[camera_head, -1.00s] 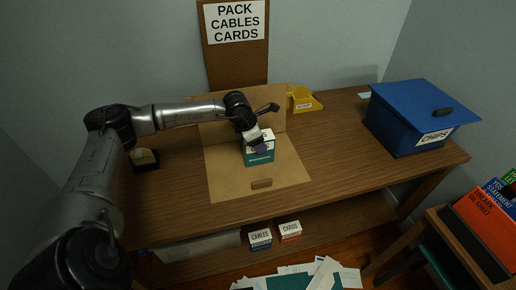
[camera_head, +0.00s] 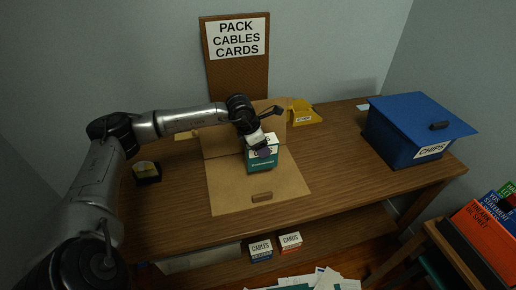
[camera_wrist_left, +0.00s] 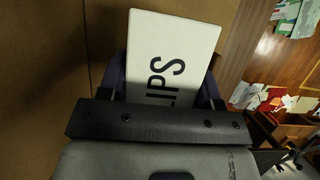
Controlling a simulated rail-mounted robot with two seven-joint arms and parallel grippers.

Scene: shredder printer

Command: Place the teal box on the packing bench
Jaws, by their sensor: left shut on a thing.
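The teal box (camera_head: 263,158) has a white top with dark lettering and is over the brown cardboard sheet on the packing bench (camera_head: 350,160). I cannot tell whether its bottom touches the sheet. My left gripper (camera_head: 263,151) comes down on it from above and is shut on it. In the left wrist view, the box's white top (camera_wrist_left: 172,58) reads "...IPS" and sits between the two fingers. My right gripper is in neither view.
A blue bin (camera_head: 400,135) labelled "CHIPS" stands at the bench's right. A yellow piece (camera_head: 303,112) is at the back. Two small boxes, "CABLES" (camera_head: 261,248) and "CARDS" (camera_head: 290,242), are on the lower shelf. Bare bench lies between cardboard and bin.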

